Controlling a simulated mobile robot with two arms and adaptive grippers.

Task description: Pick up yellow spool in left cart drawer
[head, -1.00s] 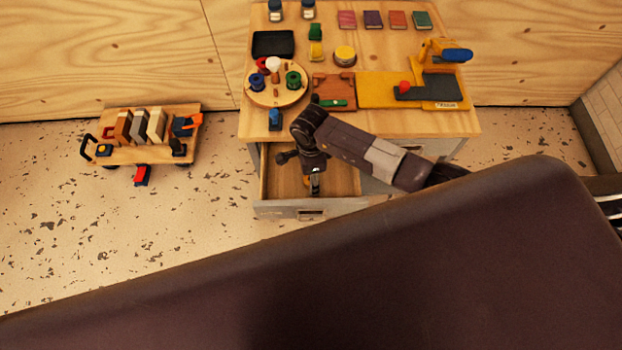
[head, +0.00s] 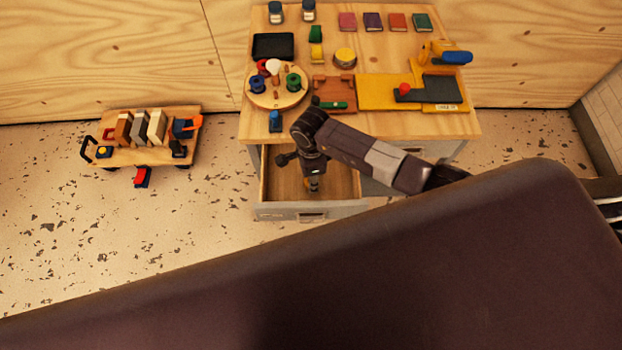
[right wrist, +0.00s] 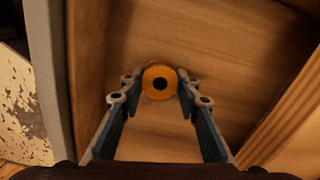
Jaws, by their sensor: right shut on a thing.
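The yellow spool (right wrist: 160,97) shows in the right wrist view as an orange-yellow ring with a dark hole. It sits between my right fingertips, which touch it on both sides. My right gripper (right wrist: 160,86) is shut on it. In the head view my right gripper (head: 313,187) points down into the open drawer (head: 310,209) at the left of the wooden-topped cart (head: 390,122). The spool is mostly hidden there by the gripper. In the right wrist view the spool is over the wooden drawer bottom (right wrist: 205,40). My left gripper is not in view.
The cart top holds a round spool stand (head: 297,101), a black tray (head: 274,46), a yellow board (head: 376,91) and several small boxes. A small wooden trolley (head: 122,156) stands on the floor to the left. The drawer walls surround my right gripper closely.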

